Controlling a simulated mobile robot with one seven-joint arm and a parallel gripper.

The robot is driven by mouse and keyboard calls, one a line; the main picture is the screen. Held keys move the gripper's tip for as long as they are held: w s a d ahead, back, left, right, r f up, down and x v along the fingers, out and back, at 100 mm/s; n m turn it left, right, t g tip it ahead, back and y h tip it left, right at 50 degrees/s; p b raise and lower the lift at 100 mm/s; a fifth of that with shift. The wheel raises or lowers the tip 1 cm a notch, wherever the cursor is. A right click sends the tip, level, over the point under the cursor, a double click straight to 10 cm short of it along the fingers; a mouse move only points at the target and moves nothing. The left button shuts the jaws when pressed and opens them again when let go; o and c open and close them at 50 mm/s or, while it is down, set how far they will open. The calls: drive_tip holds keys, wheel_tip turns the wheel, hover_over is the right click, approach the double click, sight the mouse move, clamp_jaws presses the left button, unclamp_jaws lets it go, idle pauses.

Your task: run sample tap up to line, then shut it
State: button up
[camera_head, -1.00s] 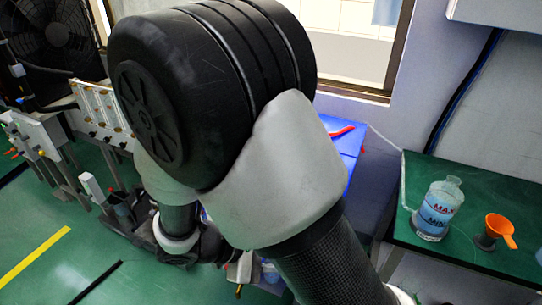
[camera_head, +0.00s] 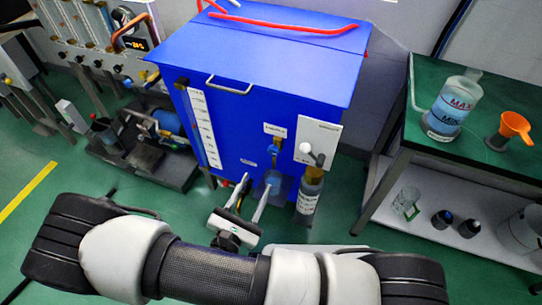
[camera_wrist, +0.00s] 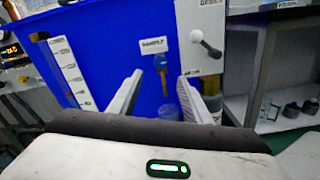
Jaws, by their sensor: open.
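The sample tap (camera_head: 274,149), small with a blue part and brass, sits low on the front of the blue tank (camera_head: 235,120), under a small white label. It also shows in the wrist view (camera_wrist: 162,62). A clear container (camera_head: 272,184) stands below the tap, with bluish content; its line and fill level cannot be made out. In the wrist view the container (camera_wrist: 167,112) is partly hidden behind my fingers. My gripper (camera_head: 250,182) is open and empty, in front of the tank and pointing at it. In the wrist view the tap appears between the fingertips (camera_wrist: 161,76).
Right of the tap is a white panel (camera_head: 318,143) with a white-knobbed lever, above a dark labelled bottle (camera_head: 308,194). A green bench (camera_head: 480,165) at right holds a MAX/MIN bottle (camera_head: 452,105) and orange funnel (camera_head: 514,127). Pump equipment (camera_head: 150,150) stands left.

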sight(272, 153)
drive_tip(key=b+x, duration=0.2)
drive_tip(key=x, duration=1)
drive_tip(key=shift+w+d, duration=0.1)
drive_tip(key=shift+w, duration=0.05)
